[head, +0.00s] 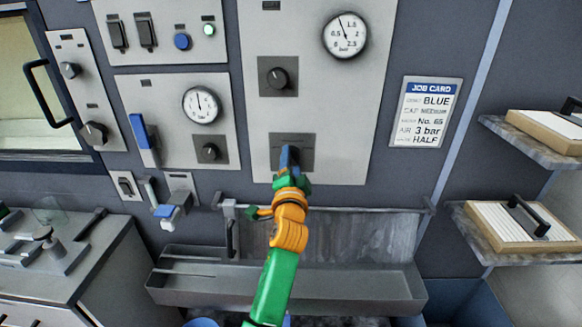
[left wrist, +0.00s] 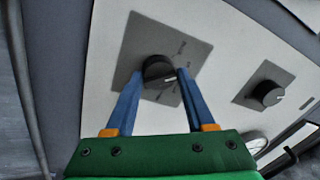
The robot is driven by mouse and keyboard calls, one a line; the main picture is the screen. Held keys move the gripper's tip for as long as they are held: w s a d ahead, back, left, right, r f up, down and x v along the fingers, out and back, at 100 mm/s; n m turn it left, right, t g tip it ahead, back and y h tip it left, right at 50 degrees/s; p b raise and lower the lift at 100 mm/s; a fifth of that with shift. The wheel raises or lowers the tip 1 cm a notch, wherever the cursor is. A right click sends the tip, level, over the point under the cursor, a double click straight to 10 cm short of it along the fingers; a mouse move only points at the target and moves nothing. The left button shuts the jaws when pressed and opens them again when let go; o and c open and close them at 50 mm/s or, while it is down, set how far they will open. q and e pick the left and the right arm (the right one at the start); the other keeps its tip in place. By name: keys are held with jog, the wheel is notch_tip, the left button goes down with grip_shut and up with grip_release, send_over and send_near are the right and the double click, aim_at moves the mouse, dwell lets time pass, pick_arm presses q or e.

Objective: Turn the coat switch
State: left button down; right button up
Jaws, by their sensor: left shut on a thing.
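A dark rotary knob (left wrist: 158,69) sits on a square grey plate with small labels too blurred to read; I take it as the coat switch. In the head view only its plate (head: 307,141) shows, low on the tall light panel, and the knob is hidden behind my gripper. My left gripper (head: 289,160) reaches it from below, its blue fingers shut on the knob's two sides in the left wrist view (left wrist: 160,75). A pale mark shows on the knob's lower right edge. My right gripper is not in view.
Another knob (head: 279,77) and a pressure gauge (head: 345,35) are above on the same panel. A job card (head: 426,112) hangs to the right. Below are a rail and a long grey trough (head: 340,287). Shelves with framed pads (head: 515,227) stand at the right.

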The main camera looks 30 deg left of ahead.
pick_arm(q)
jog(key=n+b, duration=0.1)
jog(key=n, duration=0.2)
jog(key=shift+f+n, duration=0.15)
jog(key=shift+n, duration=1.35)
jog(key=shift+r+b, duration=0.2)
jog(key=shift+b, duration=0.1)
jog(key=c, duration=0.5)
grip_release()
jog(key=shift+o, duration=1.1)
jog(key=shift+w, duration=0.15)
jog(key=shift+f, duration=0.1)
